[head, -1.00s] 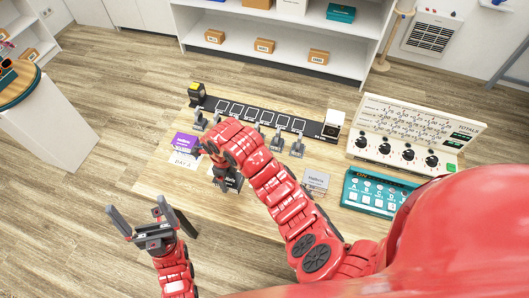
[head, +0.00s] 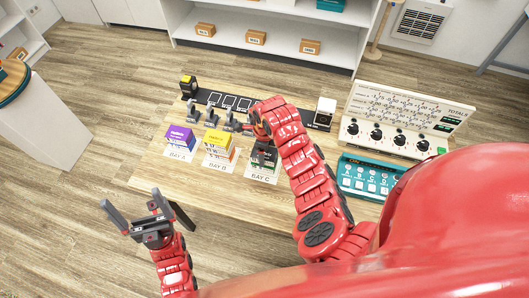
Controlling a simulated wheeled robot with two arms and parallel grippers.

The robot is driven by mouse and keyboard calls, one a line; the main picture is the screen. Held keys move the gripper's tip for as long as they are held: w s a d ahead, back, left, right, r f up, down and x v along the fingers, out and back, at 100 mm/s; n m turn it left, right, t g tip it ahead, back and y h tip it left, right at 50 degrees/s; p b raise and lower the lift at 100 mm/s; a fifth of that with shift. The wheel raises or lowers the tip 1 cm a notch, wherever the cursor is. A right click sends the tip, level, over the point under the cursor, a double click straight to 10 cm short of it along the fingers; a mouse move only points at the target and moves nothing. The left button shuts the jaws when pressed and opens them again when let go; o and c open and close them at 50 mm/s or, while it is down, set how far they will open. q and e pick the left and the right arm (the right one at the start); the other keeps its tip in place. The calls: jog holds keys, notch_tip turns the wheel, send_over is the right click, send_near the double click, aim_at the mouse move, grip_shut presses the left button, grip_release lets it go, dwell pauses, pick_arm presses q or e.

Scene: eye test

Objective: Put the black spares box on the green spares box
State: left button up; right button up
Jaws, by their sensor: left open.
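At the BAY C card a dark box (head: 264,155), black with some green showing, sits close under my right arm. I cannot clearly separate a black box from a green one there, and my arm covers its right side. My right arm reaches over the table to just behind this stack; its gripper is hidden or merges with the dark shapes, so its jaws cannot be read. My left gripper (head: 131,199) is open and empty, at the table's front left edge, well apart from the boxes.
A purple box (head: 180,137) stands at BAY A and a yellow box (head: 217,141) at BAY B. Behind are a black strip with several levers and a white TOTALS panel (head: 407,110) with knobs. A teal button panel (head: 366,178) lies right. The table's front left is clear.

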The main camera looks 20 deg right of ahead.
jog(key=shift+f, duration=0.55)
jog(key=shift+f, duration=0.15)
jog(key=o, duration=1.4)
